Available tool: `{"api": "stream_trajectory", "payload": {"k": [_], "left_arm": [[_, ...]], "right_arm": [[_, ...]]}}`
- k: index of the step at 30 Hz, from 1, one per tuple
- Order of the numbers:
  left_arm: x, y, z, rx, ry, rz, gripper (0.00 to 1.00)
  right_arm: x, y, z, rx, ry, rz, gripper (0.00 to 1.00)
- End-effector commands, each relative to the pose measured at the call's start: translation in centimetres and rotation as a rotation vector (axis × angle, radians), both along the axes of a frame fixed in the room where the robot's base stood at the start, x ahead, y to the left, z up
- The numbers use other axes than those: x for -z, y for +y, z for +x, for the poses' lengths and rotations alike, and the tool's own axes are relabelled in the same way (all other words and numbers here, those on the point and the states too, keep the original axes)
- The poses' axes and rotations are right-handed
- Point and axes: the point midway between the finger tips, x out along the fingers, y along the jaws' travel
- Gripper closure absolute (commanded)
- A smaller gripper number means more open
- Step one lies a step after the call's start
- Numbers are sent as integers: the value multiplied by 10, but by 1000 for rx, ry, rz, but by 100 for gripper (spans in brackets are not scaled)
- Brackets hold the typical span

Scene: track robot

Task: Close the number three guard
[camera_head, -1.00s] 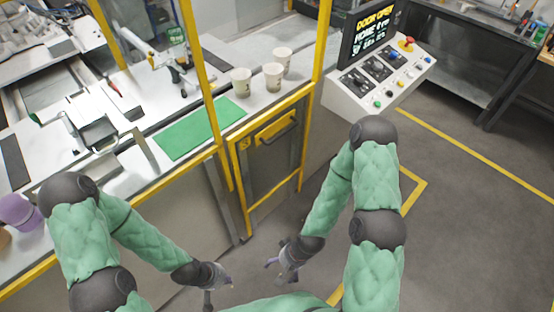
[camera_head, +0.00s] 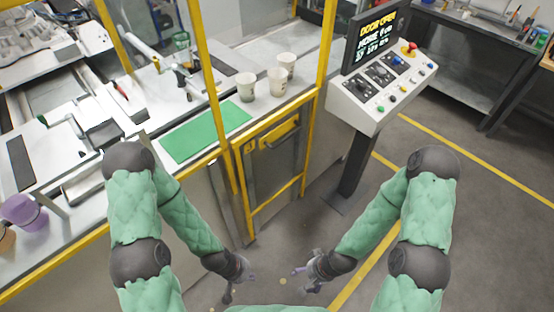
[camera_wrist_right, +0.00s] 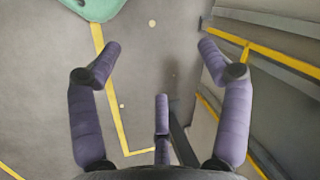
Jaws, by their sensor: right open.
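A low yellow-framed guard (camera_head: 277,165) with a dark panel and a handle stands below the counter in the head view. A small yellow sign (camera_head: 250,147) is at its upper left; its number is too small to read surely. I cannot tell whether this guard is fully shut. The screen (camera_head: 376,36) on the control stand reads DOOR OPEN. My left gripper (camera_head: 240,284) hangs low in front of the guard, its finger state unclear. My right gripper (camera_head: 307,279) is low to its right, apart from the guard. In the wrist view its fingers (camera_wrist_right: 161,75) are spread and empty over floor.
The control stand (camera_head: 345,165) with buttons rises right of the guard. Several paper cups (camera_head: 277,82) and a green mat (camera_head: 205,131) lie on the counter behind yellow posts (camera_head: 208,65). A dark workbench (camera_head: 465,62) is at the back right. Open grey floor with yellow lines lies right.

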Motion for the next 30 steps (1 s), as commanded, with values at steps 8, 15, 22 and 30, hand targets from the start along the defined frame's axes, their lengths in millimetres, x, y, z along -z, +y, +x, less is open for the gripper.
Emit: {"api": "stream_trajectory", "payload": {"k": [8,15,22,30], "left_arm": [[20,0,0,0,0,0,100],[40,0,0,0,0,0,100],[58,0,0,0,0,0,100],[80,0,0,0,0,0,100]], "right_arm": [[-1,6,76,-469,-356,-40,100],[-24,21,160,-1079,-790,-196,100],[-63,39,228,-1655,-1163,-470,100],[-123,64,289,-2303,-1489,-980,100]]}}
